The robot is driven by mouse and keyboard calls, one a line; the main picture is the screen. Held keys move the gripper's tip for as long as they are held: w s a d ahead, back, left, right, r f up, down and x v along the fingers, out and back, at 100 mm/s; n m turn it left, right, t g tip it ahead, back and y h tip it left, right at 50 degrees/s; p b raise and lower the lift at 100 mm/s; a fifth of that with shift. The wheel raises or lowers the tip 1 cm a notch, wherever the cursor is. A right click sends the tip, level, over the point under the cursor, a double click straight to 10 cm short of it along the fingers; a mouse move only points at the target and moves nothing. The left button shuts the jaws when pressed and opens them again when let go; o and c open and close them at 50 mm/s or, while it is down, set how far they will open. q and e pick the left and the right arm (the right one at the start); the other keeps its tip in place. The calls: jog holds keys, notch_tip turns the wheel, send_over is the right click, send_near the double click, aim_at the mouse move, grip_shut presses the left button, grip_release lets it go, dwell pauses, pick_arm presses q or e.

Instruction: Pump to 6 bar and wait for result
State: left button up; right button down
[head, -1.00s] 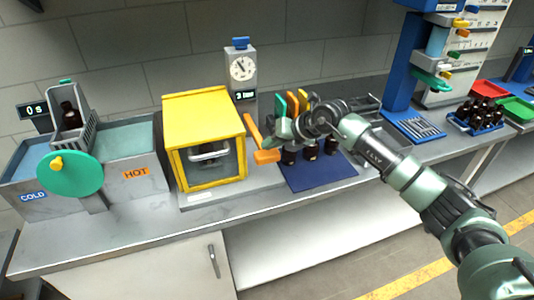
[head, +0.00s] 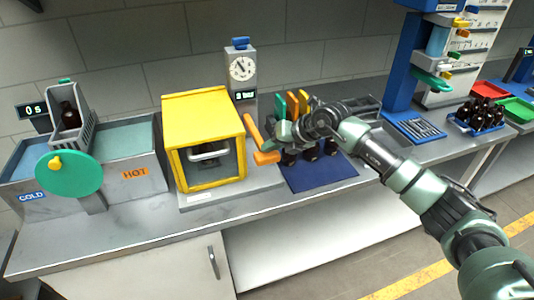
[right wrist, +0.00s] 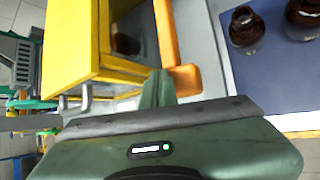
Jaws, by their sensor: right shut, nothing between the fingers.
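The yellow pressure box (head: 203,100) stands on the bench, with a clear front and a pale handle. In the right wrist view a dark bottle (right wrist: 125,43) shows inside it. An orange lever (head: 256,135) is on its right side; it also shows in the right wrist view (right wrist: 166,38). The gauge post (head: 240,70) behind has a round dial and a small bar display (head: 245,95), whose digits I cannot read surely. My right gripper (head: 277,138) is beside the lever. Its shut, empty fingers (right wrist: 160,88) are close to the lever's grip; contact is unclear.
A blue mat (head: 318,175) with several dark bottles lies right of the box, partly under my right arm. Coloured upright pieces (head: 292,102) stand behind. Hot and cold baths (head: 125,140) with a green wheel are at left. A bottle tray (head: 475,128) is far right.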

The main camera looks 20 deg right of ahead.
aim_at(274, 157)
jog(key=shift+f+b, duration=1.7)
jog(key=shift+f, duration=0.9)
dwell(1.4)
jog(key=shift+r, duration=0.15)
dwell(0.4)
jog(key=shift+r+p, duration=2.05)
jog(key=shift+r, duration=1.1)
jog(key=shift+r+p, duration=1.5)
jog(key=shift+r, duration=1)
